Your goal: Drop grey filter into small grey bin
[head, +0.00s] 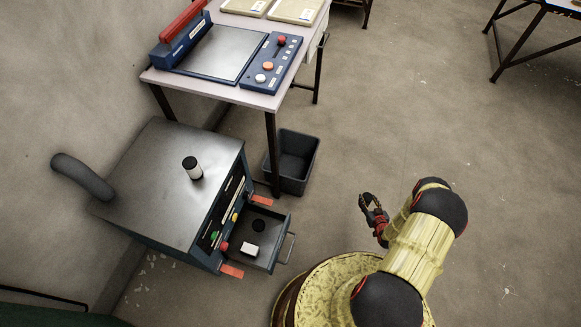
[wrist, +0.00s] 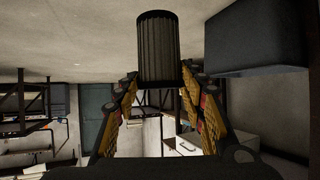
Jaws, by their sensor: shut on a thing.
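The grey filter (wrist: 158,48), a dark ribbed cylinder, is between the fingertips of my gripper (wrist: 158,86) in the wrist view. The fingers close on its near end, and the rest extends beyond them. In the head view my gripper (head: 370,207) is above open floor, to the right of the small grey bin and apart from it; the filter is hard to make out there. The small grey bin (head: 293,160) stands on the floor beside the table leg, its open top showing an empty-looking inside. A dark grey box-like shape, apparently this bin (wrist: 258,40), is right of the filter in the wrist view.
A metal machine (head: 165,195) stands at left with a white black-capped cylinder (head: 193,168) on top. Its open drawer (head: 277,257) holds a white block (head: 250,249) and a dark round thing. A table (head: 210,90) with equipment stands behind. Floor around my gripper is clear.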

